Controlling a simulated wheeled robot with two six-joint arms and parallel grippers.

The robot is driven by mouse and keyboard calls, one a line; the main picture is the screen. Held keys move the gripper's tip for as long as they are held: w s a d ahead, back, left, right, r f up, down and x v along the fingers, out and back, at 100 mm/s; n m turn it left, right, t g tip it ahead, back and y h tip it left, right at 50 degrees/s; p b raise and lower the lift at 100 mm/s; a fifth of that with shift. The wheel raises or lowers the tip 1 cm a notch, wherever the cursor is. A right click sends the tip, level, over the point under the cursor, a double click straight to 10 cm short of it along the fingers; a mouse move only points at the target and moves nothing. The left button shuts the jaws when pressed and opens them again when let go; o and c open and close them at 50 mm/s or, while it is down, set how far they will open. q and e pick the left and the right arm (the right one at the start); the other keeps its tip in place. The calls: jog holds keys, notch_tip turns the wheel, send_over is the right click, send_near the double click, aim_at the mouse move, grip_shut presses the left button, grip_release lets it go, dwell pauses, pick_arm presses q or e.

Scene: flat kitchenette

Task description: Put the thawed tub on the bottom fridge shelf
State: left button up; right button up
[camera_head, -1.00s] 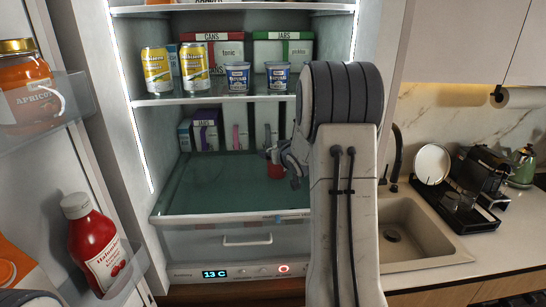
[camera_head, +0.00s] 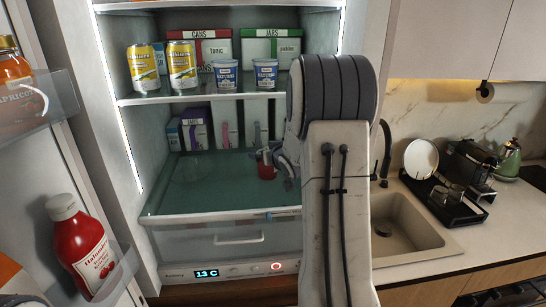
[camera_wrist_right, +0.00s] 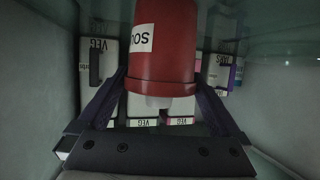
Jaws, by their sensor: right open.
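The red tub (camera_head: 266,172) stands on the bottom glass fridge shelf (camera_head: 205,190), toward its right side. In the right wrist view the red tub (camera_wrist_right: 163,45) fills the upper middle, with a white label partly showing. My right gripper (camera_wrist_right: 161,85) is open, with one finger on each side of the tub. I cannot tell whether either finger touches it. In the head view my right gripper (camera_head: 278,155) is partly hidden behind my own arm. My left gripper is not in view.
Several cartons (camera_head: 195,130) stand at the back of the bottom shelf. The shelf above holds yellow cans (camera_head: 182,65) and blue-white cups (camera_head: 265,73). The open door at left carries a ketchup bottle (camera_head: 80,245) and an apricot jar (camera_head: 14,85).

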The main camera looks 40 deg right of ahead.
jog(key=v, duration=1)
jog(key=shift+b, duration=0.45)
jog(key=p+x, duration=0.2)
jog(key=x, duration=0.9)
jog(key=shift+w+f, duration=0.1)
jog(key=shift+w, duration=0.2)
jog(key=shift+w+d, duration=0.1)
jog(key=shift+w, duration=0.05)
jog(key=shift+r, duration=1.2)
